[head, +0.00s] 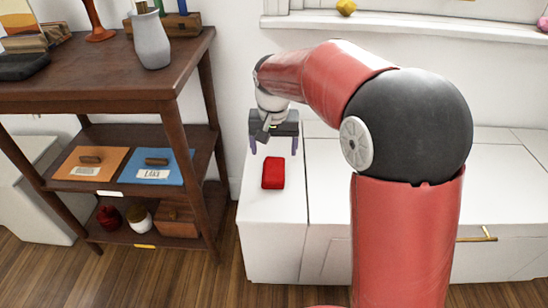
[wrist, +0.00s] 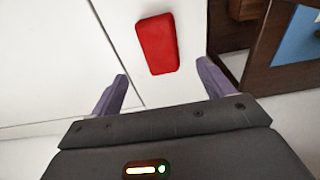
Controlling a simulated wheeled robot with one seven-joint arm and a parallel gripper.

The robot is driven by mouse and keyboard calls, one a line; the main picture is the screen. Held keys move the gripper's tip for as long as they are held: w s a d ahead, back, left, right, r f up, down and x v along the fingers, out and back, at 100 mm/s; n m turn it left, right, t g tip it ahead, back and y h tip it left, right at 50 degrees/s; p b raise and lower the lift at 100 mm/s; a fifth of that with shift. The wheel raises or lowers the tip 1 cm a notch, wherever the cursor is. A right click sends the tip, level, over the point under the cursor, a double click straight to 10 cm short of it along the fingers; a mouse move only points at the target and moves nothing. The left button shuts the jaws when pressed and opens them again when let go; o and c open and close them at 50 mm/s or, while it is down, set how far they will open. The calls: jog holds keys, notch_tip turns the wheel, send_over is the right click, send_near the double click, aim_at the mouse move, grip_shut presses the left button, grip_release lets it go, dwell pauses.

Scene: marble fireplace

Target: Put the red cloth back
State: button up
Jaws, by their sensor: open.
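The red cloth (head: 273,173) is a small folded block lying flat on the white cabinet top, near its left front part. It also shows in the wrist view (wrist: 158,43), beyond the fingertips and roughly between their lines. My gripper (head: 273,148) hangs above the white top behind the cloth, with its purple fingers spread apart. In the wrist view the fingers (wrist: 163,70) are open with nothing between them. The cloth is apart from both fingers.
A dark wooden shelf unit (head: 172,110) stands left of the white cabinet (head: 272,215). Its middle shelf holds an orange card (head: 91,172) and a blue card (head: 157,175). Its lower shelf holds a red item (head: 109,217), a jar (head: 139,216) and a wooden box (head: 178,219). A grey vase (head: 151,42) stands on top.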

jog(key=shift+s+d+r, duration=0.1)
jog(key=shift+s+r, duration=0.05)
jog(key=shift+r, duration=0.6)
jog(key=shift+s+r, duration=0.1)
jog(key=shift+r, duration=0.65)
jog(key=s+d+r+t, duration=0.2)
jog(key=s+d+r, duration=0.4)
jog(key=s+d, duration=0.5)
jog(key=s+d+f+t, duration=0.1)
jog(key=s+d, duration=0.1)
jog(key=s, duration=0.5)
jog(key=s+d+f+t, duration=0.1)
jog(key=s+d+f, duration=0.1)
jog(key=s, duration=0.5)
jog(key=shift+d, duration=0.25)
jog(key=shift+f, duration=0.1)
